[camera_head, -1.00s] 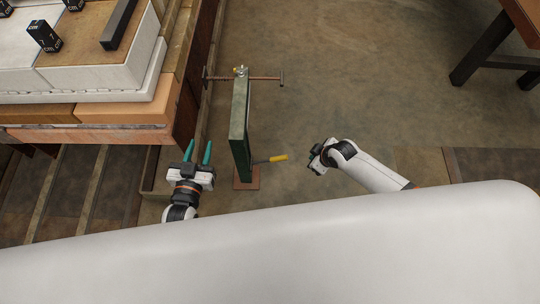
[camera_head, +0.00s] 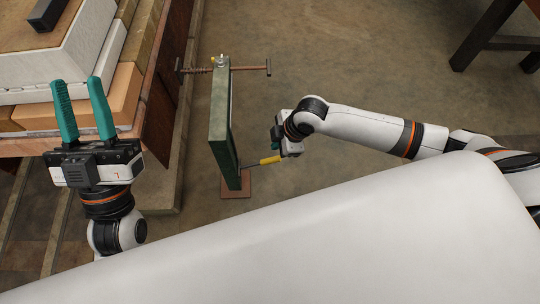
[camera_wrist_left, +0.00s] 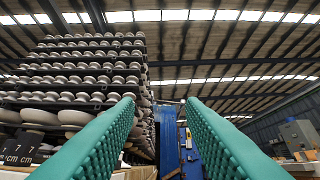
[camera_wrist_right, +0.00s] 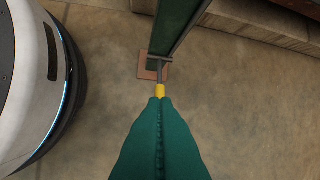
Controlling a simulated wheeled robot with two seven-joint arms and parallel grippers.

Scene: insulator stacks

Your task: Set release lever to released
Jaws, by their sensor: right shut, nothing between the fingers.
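The release lever shows as a yellow handle (camera_head: 270,160) on a thin grey rod, low on a green post (camera_head: 219,115). In the right wrist view the yellow handle (camera_wrist_right: 160,90) lies right at the fingertips, with its rod running up to the post. My right gripper (camera_head: 276,143) is shut and empty, its teal fingers pressed together (camera_wrist_right: 159,100). Its tips are at or against the handle's end; I cannot tell if they touch. My left gripper (camera_head: 79,84) is open and empty, up at the left, away from the lever. Its spread fingers fill the left wrist view's sides (camera_wrist_left: 162,103).
A rusty bar (camera_head: 245,69) crosses the post's top. The post stands on a small brown base plate (camera_head: 236,187). A loaded bench with a white block (camera_head: 60,55) is at the left. A dark table leg (camera_head: 485,35) is at the upper right.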

